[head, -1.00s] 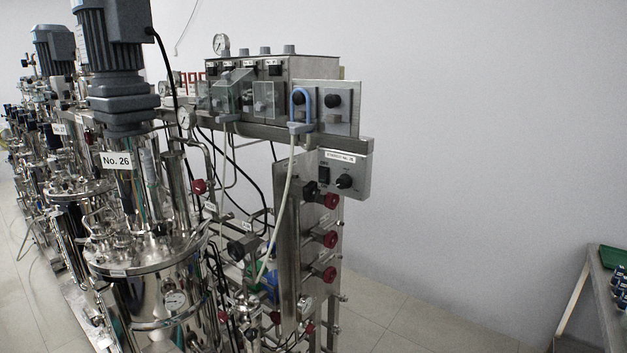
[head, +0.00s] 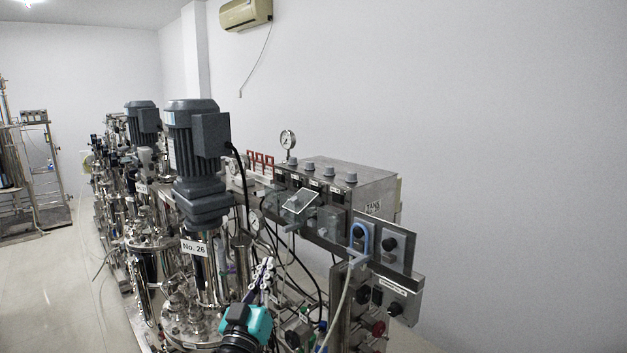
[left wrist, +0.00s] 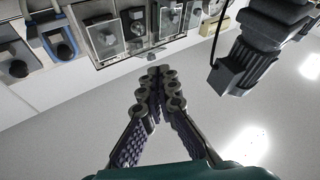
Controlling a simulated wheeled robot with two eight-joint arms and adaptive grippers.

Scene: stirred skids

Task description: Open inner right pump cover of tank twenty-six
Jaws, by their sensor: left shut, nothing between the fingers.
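Tank twenty-six carries a "No. 26" label (head: 194,247) below its grey motor. On the panel to its right are two clear pump covers. The right one (head: 332,221) lies over its pump and looks closed; it also shows in the left wrist view (left wrist: 105,40). The one left of it (head: 301,201) looks tilted outward. My left gripper (head: 264,268), with a teal body, is in front of and below the panel, left of the covers and apart from them. In the left wrist view its fingers (left wrist: 157,76) are shut and empty. My right gripper is not in view.
A blue hose loop (head: 359,237) sits on the pump right of the covers. A grey motor (head: 194,145) stands tall left of the panel, and it shows close by in the left wrist view (left wrist: 252,55). Black cables and pipework crowd below. The right-hand wall side is clear.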

